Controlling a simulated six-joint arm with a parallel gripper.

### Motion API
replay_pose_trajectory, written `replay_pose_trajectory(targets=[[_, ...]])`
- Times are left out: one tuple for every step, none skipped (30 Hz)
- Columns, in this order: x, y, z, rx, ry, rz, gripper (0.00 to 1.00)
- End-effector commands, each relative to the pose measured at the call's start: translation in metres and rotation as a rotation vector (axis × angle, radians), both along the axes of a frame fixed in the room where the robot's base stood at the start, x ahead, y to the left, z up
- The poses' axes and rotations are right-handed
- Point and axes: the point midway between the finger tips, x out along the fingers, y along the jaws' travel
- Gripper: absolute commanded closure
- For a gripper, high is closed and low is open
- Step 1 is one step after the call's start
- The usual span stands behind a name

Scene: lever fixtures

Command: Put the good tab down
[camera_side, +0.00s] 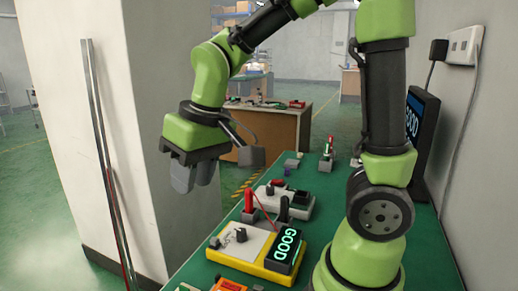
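A yellow-based fixture (231,259) on the green table has a black block with glowing "GOOD" letters (287,246) at its right. A black knob (241,235) is on its pale top. A red upright lever (249,201) and a dark upright lever (284,208) stand at its back edge, on grey mounts. Which part is the tab I cannot tell. My gripper (195,177) hangs fingers-down, up and left of the fixture, apart from it. Its grey fingers hold nothing visible; the angle hides how far apart they are.
A pale fixture (296,207) with a dark knob stands behind the yellow one. Small items, one with a red lever (330,146), stand farther back. A "GOOD" screen (422,128) is at the right wall. A white pillar (165,85) stands left. An orange item (229,285) is in front.

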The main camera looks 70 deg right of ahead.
Motion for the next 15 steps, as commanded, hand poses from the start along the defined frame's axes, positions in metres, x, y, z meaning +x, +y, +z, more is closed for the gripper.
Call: replay_pose_trajectory(targets=[[-0.014, -0.002, 0.016, 0.020, -0.053, -0.025, 0.72], [-0.023, -0.003, 0.024, 0.032, -0.077, -0.040, 0.72], [-0.034, -0.004, 0.032, 0.049, -0.112, -0.059, 0.72], [-0.043, -0.005, 0.038, 0.061, -0.138, -0.073, 0.72], [-0.051, -0.006, 0.043, 0.073, -0.161, -0.086, 0.72], [-0.062, -0.006, 0.048, 0.088, -0.191, -0.101, 0.72], [-0.069, -0.006, 0.051, 0.100, -0.213, -0.112, 0.72], [-0.076, -0.006, 0.053, 0.110, -0.235, -0.122, 0.72], [-0.085, -0.006, 0.056, 0.121, -0.260, -0.134, 0.72], [-0.090, -0.006, 0.057, 0.131, -0.275, -0.141, 0.72], [-0.095, -0.006, 0.057, 0.138, -0.289, -0.147, 0.72], [-0.100, -0.006, 0.058, 0.147, -0.306, -0.155, 0.72], [-0.104, -0.006, 0.058, 0.153, -0.315, -0.159, 0.72], [-0.106, -0.006, 0.059, 0.156, -0.322, -0.162, 0.72], [-0.109, -0.006, 0.059, 0.161, -0.332, -0.166, 0.72]])
